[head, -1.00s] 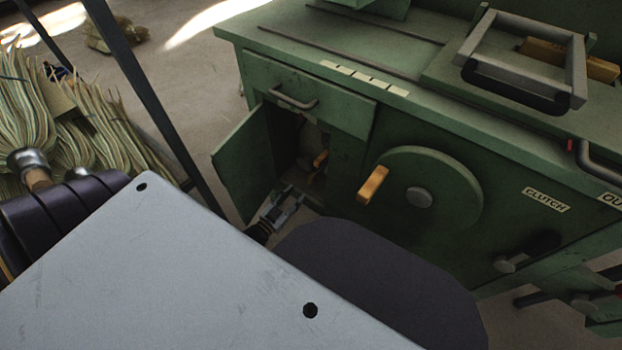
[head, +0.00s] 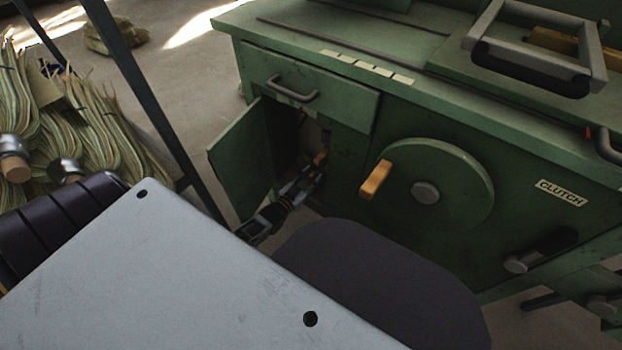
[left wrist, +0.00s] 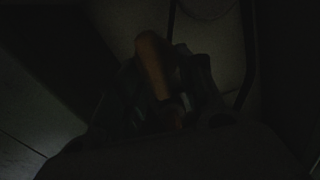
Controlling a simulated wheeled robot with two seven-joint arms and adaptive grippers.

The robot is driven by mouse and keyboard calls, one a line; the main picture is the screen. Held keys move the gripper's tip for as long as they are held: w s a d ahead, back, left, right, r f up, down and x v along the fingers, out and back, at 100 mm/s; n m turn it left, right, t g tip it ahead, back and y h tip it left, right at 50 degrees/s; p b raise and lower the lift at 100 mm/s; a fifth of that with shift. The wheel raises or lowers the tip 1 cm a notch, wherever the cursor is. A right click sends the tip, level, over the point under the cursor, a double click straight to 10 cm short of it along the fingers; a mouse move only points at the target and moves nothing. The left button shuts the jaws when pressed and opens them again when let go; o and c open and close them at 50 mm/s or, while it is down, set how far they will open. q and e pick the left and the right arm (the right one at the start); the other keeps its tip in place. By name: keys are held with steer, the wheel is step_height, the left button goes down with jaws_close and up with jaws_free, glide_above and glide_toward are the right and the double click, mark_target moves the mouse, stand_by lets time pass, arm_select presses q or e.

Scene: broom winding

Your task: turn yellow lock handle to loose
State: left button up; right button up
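A yellow-orange handle (head: 321,157) shows inside the open cabinet of the green machine. My left gripper (head: 306,178) reaches into the cabinet doorway, with its fingertips at this handle. In the dark left wrist view the handle (left wrist: 152,65) stands between the two fingers, which look spread on either side of it. Contact cannot be made out there. A second yellow-orange handle (head: 376,180) sticks out from the round green wheel (head: 455,180), to the right of the doorway. My right gripper is not in view.
The green cabinet door (head: 238,155) stands open left of my gripper. A drawer with a grey pull (head: 293,95) sits above the opening. A dark post (head: 150,100) and broom fibre bundles (head: 85,130) are at the left. A clutch lever (head: 540,250) is at the lower right.

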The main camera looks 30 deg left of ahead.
arm_select(q)
steer(key=shift+w, duration=0.15)
steer(key=shift+c, duration=0.5)
steer(key=c, duration=0.6)
